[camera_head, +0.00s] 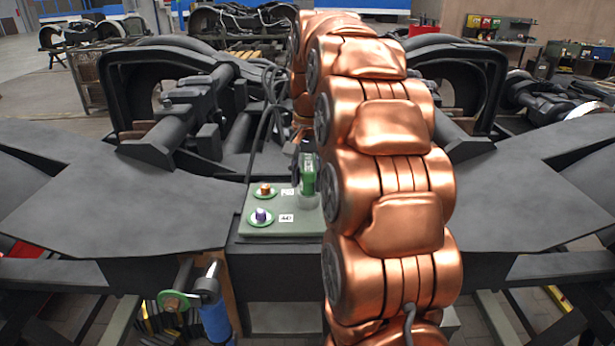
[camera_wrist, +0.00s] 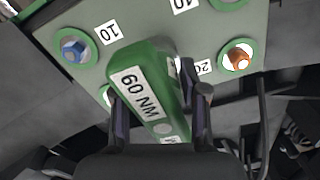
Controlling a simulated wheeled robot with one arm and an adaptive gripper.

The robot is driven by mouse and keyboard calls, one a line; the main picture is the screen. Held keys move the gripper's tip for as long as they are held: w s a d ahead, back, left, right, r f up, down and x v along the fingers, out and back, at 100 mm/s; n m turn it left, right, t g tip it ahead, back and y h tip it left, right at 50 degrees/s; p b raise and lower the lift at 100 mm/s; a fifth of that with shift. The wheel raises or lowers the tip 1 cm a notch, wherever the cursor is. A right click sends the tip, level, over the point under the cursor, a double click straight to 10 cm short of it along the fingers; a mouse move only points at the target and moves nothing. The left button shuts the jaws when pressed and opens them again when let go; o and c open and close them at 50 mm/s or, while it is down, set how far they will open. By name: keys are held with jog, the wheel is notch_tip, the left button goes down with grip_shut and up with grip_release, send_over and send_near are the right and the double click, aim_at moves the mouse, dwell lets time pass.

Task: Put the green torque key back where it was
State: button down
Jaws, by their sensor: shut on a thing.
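The green torque key (camera_wrist: 146,88) is a chunky green block with a white "60 NM" label. My gripper (camera_wrist: 155,100) is shut on it, one dark finger on each side, in the wrist view. In the head view the key (camera_head: 308,178) stands upright over the right part of a grey-green panel (camera_head: 252,232), partly behind my arm. The panel (camera_wrist: 204,28) fills the upper wrist view. A green ring (camera_wrist: 104,95) shows partly beside the left finger; the key and finger hide the rest. I cannot tell whether the key touches the panel.
The panel has an orange hex piece (camera_wrist: 239,59) by a "20" label and a blue one (camera_wrist: 75,50) by "10", both in green rings. A purple piece (camera_head: 261,215) stands near the front. A blue-handled tool (camera_head: 214,318) hangs below left. Dark bogie frames surround the panel.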

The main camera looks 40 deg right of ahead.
aim_at(308, 160)
jog(key=shift+f, duration=0.15)
jog(key=c, duration=0.6)
grip_release()
jog(key=shift+d+r+b, duration=0.1)
jog(key=shift+r+b, duration=0.65)
jog(key=shift+r, duration=1.7)
notch_tip(308, 160, up, 4)
jog(key=shift+f+p, duration=0.2)
jog(key=shift+p, duration=0.95)
notch_tip(308, 160, up, 4)
jog(key=p, duration=0.4)
jog(key=shift+s+d, duration=0.1)
